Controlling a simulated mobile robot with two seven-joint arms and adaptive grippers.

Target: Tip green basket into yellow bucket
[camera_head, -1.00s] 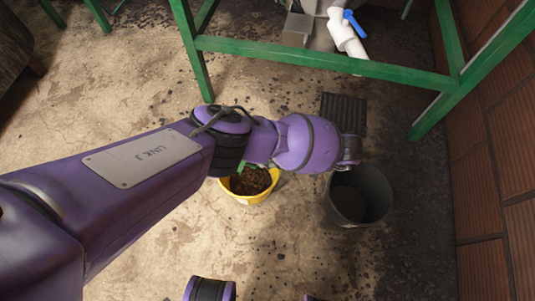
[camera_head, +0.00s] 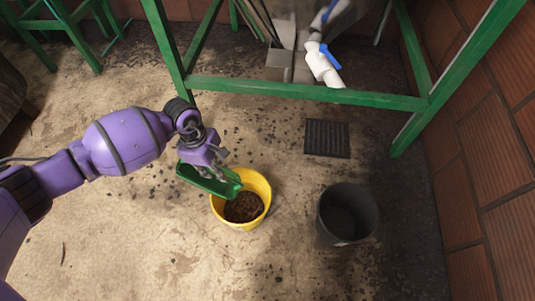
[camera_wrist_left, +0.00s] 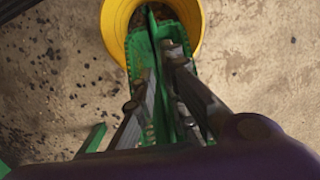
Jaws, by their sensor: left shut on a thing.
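The yellow bucket (camera_head: 262,186) stands on the floor with dark brown matter (camera_head: 244,207) inside it. My left gripper (camera_head: 212,172) is shut on the green basket (camera_head: 190,178) and holds it at the bucket's left side. The basket is tilted, with one end at or over the bucket's rim; whether they touch I cannot tell. In the left wrist view the green basket (camera_wrist_left: 139,62) reaches over the yellow bucket (camera_wrist_left: 114,24), with the gripper's fingers across it. The basket's inside is mostly hidden. My right gripper is not in view.
A dark grey bucket (camera_head: 347,214) stands right of the yellow one. A drain grate (camera_head: 327,138) lies behind them. A green metal frame (camera_head: 300,91) with a white pipe (camera_head: 323,66) stands at the back. A brick wall (camera_head: 490,150) closes the right side.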

